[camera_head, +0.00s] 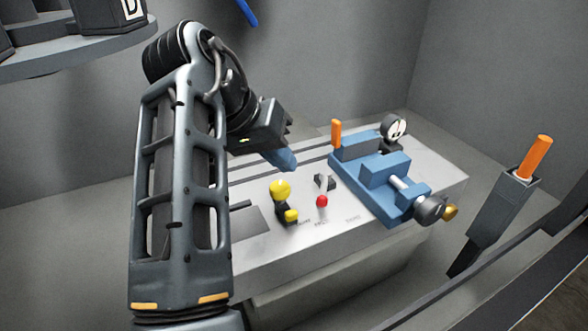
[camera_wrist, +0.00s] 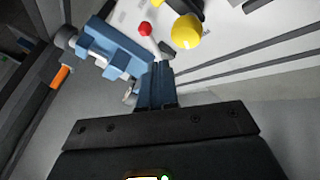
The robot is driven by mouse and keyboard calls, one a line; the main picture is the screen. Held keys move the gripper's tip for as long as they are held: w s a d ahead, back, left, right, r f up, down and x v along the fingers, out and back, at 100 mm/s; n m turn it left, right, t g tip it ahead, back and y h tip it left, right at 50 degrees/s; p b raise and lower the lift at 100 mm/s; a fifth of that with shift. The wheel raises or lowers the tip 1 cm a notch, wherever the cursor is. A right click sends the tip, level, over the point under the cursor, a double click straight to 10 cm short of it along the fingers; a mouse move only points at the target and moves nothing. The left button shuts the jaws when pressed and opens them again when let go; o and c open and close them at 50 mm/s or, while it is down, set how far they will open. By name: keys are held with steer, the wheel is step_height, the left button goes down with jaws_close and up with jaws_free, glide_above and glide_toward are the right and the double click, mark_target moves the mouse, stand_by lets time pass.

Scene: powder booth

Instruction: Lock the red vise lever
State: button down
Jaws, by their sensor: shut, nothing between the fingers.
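The red vise lever (camera_head: 322,201) is a red ball knob on a small dark base, standing on the grey table (camera_head: 350,243) just left of the blue vise (camera_head: 372,172). In the wrist view the red knob (camera_wrist: 145,29) and the vise (camera_wrist: 115,48) show at the upper left. My gripper (camera_head: 287,160) is shut and empty. It hangs above the table, behind and left of the red knob, apart from it. Its blue fingers (camera_wrist: 157,80) are together in the wrist view. The writing on the table by the lever is too small to read.
A yellow-knobbed lever (camera_head: 280,189) stands left of the red one. A dial gauge (camera_head: 394,127) and an orange handle (camera_head: 336,132) stand by the vise. A grey holder with an orange grip (camera_head: 534,158) is at the right. Grey walls enclose the back.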

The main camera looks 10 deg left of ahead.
mark_target(324, 186)
steer(key=b+x, duration=0.5)
steer(key=x, duration=0.2)
steer(key=shift+f, duration=0.45)
steer(key=shift+b+x, duration=0.75)
steer(key=shift+x, duration=0.05)
steer(key=shift+d+r, duration=0.1)
steer(key=shift+r, duration=0.05)
